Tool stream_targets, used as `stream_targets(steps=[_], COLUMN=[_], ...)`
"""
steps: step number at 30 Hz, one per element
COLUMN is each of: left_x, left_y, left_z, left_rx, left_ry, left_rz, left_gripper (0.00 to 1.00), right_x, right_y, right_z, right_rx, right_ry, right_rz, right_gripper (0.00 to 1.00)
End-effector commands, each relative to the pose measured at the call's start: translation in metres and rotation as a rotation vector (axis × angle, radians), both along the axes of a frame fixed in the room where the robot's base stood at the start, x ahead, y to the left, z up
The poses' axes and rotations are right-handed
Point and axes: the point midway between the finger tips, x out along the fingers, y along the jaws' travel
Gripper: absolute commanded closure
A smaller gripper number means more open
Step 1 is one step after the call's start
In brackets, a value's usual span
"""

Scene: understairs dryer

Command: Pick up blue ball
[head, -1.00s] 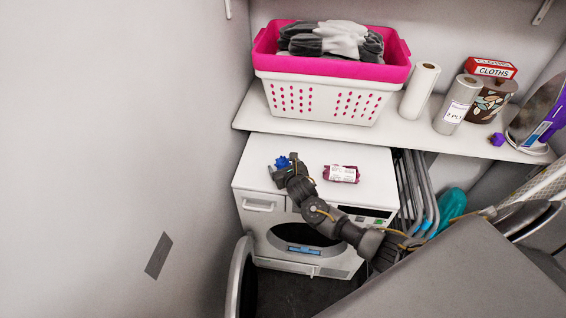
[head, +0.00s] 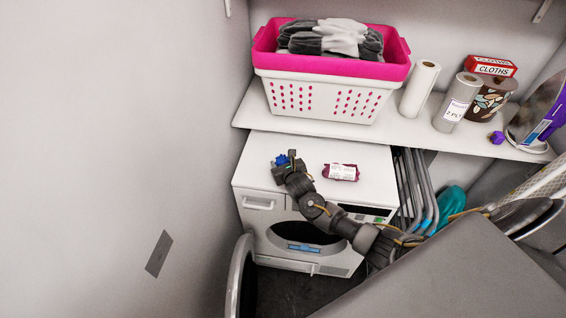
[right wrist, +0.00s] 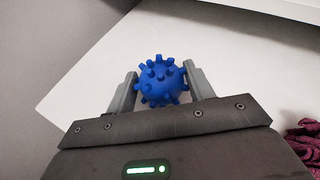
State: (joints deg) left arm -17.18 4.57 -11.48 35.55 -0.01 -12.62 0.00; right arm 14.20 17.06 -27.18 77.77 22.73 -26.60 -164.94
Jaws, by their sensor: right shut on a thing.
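The blue ball (right wrist: 160,82) is round with short knobs all over. In the right wrist view it sits between the two fingers of my right gripper (right wrist: 155,90), with a finger against each side. In the head view the ball (head: 281,159) is a small blue patch at the tip of my right gripper (head: 286,166), over the left part of the white dryer top. The gripper partly hides it there. I cannot tell whether the ball still touches the dryer top. My left gripper is not in view.
Above and behind is a shelf (head: 300,128) with a pink and white basket (head: 330,95) and paper rolls (head: 420,88). A grey wall (head: 120,150) stands at left.

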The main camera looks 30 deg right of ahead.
Motion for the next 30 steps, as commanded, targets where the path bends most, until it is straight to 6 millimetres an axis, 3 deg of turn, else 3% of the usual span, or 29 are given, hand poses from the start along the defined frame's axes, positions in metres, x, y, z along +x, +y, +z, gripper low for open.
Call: stream_targets(steps=[5, 11, 21, 30], left_x=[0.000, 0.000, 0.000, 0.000], left_y=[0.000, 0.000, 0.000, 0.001], left_z=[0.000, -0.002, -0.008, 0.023], left_rx=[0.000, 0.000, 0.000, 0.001], left_ry=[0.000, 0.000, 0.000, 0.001], left_rz=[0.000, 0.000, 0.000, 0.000], left_gripper=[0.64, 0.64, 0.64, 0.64], right_x=[0.001, 0.000, -0.050, -0.089], right_y=[0.000, 0.001, 0.021, 0.034], right_z=[0.007, 0.034, 0.094, 0.116], right_rx=[0.000, -0.001, 0.003, -0.003], right_ry=[-0.002, -0.005, -0.004, 0.000], right_rz=[0.000, 0.003, 0.006, 0.003], right_gripper=[0.70, 0.70, 0.70, 0.70])
